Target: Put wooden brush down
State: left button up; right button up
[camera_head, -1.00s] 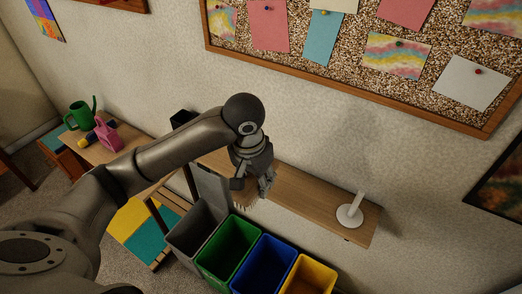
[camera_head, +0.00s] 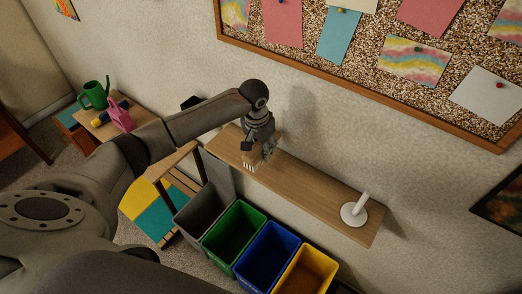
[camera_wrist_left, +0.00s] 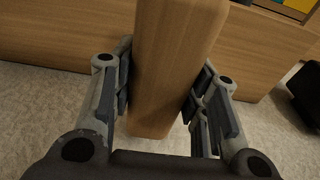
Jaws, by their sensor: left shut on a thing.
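My left gripper (camera_head: 259,153) is shut on the wooden brush (camera_head: 249,161), over the left part of the wooden shelf (camera_head: 310,188). The brush's pale bristles show below the fingers. In the left wrist view the brush (camera_wrist_left: 175,60) is a light wooden block between the two fingers (camera_wrist_left: 162,90), with the shelf (camera_wrist_left: 60,40) beyond it. I cannot tell whether the brush touches the shelf. My right gripper is not in view.
A white stand (camera_head: 354,212) is at the shelf's right end; the shelf's middle is clear. Grey (camera_head: 203,212), green (camera_head: 233,230), blue (camera_head: 267,256) and yellow (camera_head: 305,270) bins stand below its front. A green watering can (camera_head: 95,95) is at the left.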

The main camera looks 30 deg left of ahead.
aim_at(258, 143)
pick_arm(q)
jog(key=shift+w+a+f, duration=0.4)
jog(key=shift+w+f, duration=0.1)
jog(key=shift+f, duration=0.2)
notch_tip(258, 143, down, 2)
jog(key=shift+f+p, duration=0.1)
jog(key=shift+p, duration=0.65)
jog(key=shift+f, duration=0.45)
jog(key=shift+f, duration=0.1)
jog(key=o, duration=0.9)
jog(key=r, duration=0.4)
jog(key=s+r+b, duration=0.1)
jog(key=r, duration=0.7)
jog(key=shift+s+a+b, duration=0.1)
jog(key=shift+s+b, duration=0.2)
jog(key=shift+b, duration=0.05)
